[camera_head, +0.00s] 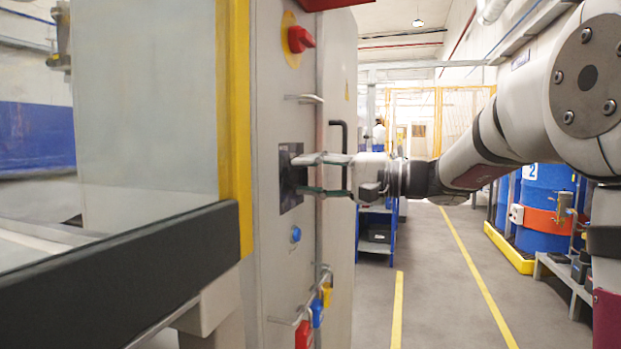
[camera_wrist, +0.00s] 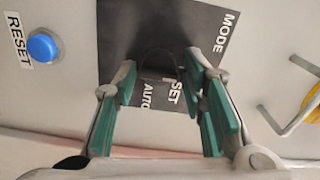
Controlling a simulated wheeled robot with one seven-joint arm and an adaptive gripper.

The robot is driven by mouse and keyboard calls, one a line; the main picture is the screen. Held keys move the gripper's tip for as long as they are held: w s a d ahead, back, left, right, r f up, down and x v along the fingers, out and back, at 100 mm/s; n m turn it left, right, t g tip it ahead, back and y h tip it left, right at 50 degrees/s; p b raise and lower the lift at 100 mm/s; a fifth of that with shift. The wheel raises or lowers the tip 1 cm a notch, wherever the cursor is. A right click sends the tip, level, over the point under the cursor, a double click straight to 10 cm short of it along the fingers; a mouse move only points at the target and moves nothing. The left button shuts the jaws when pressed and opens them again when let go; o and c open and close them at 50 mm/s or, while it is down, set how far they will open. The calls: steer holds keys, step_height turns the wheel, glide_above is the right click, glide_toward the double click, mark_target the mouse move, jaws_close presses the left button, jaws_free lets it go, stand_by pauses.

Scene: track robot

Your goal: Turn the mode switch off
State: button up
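The mode switch sits on a black square plate (camera_head: 291,205) on the grey cabinet front. In the wrist view the plate (camera_wrist: 115,25) shows the words MODE, SET and AUTO, and the picture is turned. The dark switch knob (camera_wrist: 158,64) is hard to make out against the plate, so its setting cannot be told. My gripper (camera_head: 301,175) reaches the plate from the right. In the wrist view my gripper (camera_wrist: 160,75) has its two green-padded fingers apart, one on each side of the knob. I see no clear contact with the knob.
A blue RESET button (camera_wrist: 43,47) is beside the plate; it is below it in the head view (camera_head: 296,234). A red rotary switch (camera_head: 300,39) is above. Yellow (camera_head: 326,294), blue (camera_head: 317,312) and red (camera_head: 303,336) padlocks hang below. A black handle (camera_head: 340,128) stands nearby.

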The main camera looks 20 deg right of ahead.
stand_by(0.3)
steer(key=v, duration=1.2)
